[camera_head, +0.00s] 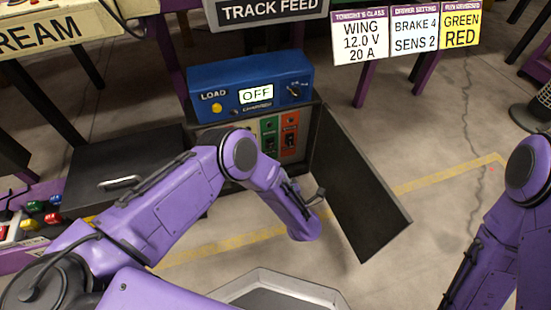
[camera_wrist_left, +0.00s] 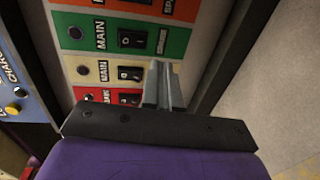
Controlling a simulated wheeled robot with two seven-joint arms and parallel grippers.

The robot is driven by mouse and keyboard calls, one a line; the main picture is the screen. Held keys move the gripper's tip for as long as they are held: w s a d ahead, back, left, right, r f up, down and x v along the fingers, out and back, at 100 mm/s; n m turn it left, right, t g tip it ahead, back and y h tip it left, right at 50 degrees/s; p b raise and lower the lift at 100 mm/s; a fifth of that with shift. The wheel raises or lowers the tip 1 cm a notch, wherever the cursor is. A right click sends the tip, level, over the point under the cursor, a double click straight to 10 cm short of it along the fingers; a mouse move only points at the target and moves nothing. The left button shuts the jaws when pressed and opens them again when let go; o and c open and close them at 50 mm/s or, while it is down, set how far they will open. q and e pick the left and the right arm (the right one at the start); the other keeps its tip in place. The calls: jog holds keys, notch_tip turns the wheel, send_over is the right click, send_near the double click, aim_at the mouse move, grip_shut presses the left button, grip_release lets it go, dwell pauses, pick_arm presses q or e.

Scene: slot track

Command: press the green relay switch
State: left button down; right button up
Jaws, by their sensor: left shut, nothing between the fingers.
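The green relay panel (camera_head: 269,134) is in the open cabinet under the blue charger box, with a black rocker switch. In the left wrist view the green panel (camera_wrist_left: 85,37) is labelled MAIN, and its black rocker switch (camera_wrist_left: 131,39) is fully visible. My left gripper (camera_wrist_left: 161,72) is shut and empty. Its fingertips appear just below and right of the green switch in that view, beside the cream panel's switch; I cannot tell whether they touch anything. In the head view my left arm hides this gripper. My right gripper is out of view.
An orange panel (camera_head: 290,127) adjoins the green one. Cream (camera_wrist_left: 88,70) and red (camera_wrist_left: 90,95) panels lie on its other side. The cabinet's black door (camera_head: 360,185) stands open at the right. The blue charger box (camera_head: 250,84) reads OFF.

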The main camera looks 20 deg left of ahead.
pick_arm(q)
jog(key=s+d, duration=0.2)
jog(key=s, duration=0.1)
jog(key=s+d+f+p, duration=0.1)
jog(key=shift+s+f, duration=0.1)
jog(key=shift+s, duration=0.3)
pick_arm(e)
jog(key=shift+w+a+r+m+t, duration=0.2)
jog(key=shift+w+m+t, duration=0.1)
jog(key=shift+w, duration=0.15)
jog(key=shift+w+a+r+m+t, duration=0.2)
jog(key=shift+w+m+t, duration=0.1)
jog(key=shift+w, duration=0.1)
